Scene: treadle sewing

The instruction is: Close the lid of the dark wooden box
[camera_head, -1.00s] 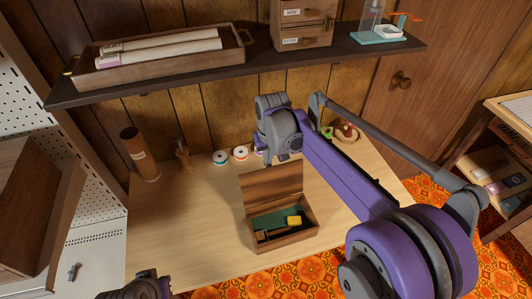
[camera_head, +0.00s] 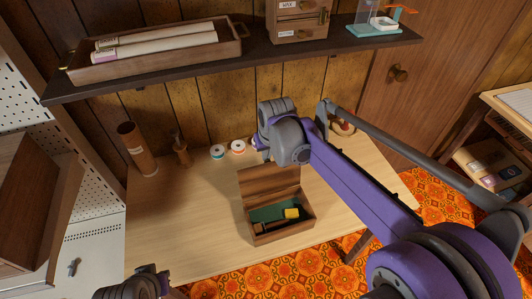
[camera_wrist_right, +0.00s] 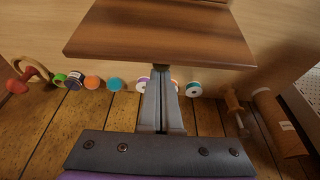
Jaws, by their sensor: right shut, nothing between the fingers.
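The dark wooden box (camera_head: 284,234) stands open on the light table. Its lid (camera_head: 270,181) is raised at the back. Inside lie a yellow block (camera_head: 291,213) and a dark item with a wooden part on a green lining. My right arm reaches over the table, its wrist above and behind the lid; its fingertips are hidden in the head view. In the right wrist view the right gripper (camera_wrist_right: 159,72) is shut and empty, its tips close to the lid's edge (camera_wrist_right: 160,58). Contact cannot be told. My left gripper is not visible; only part of my left arm shows bottom left.
A dark shelf (camera_head: 170,79) with a tray and small drawers hangs above. The table left of the box is clear.

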